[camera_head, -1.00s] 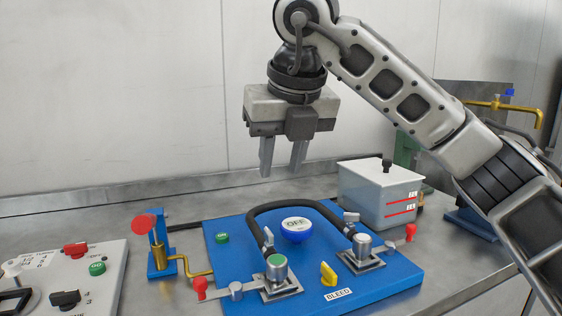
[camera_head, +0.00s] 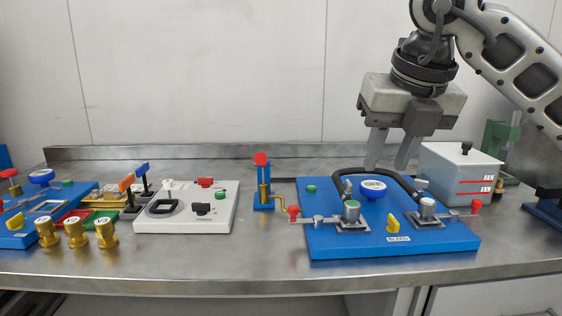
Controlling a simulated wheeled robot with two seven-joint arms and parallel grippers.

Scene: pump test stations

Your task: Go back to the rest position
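My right gripper (camera_head: 391,150) hangs from the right arm at the upper right, with its fingers pointing down. Its two fingers are apart and nothing shows between them. It is in front of the back wall, above the rear of the blue board (camera_head: 347,238). The board carries a black hose (camera_head: 377,171) bent between two metal couplings, a blue OFF button (camera_head: 372,189) and a yellow BLEED knob (camera_head: 393,225). The fingertips appear close to the hose in the picture; whether they touch it I cannot tell. My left gripper is not in view.
A grey reservoir box (camera_head: 455,172) stands right of the board. A red-topped valve post (camera_head: 262,182) and a white switch panel (camera_head: 186,219) stand to its left. Farther left are brass fittings (camera_head: 76,232) and another blue board (camera_head: 22,236). The table's front strip is clear.

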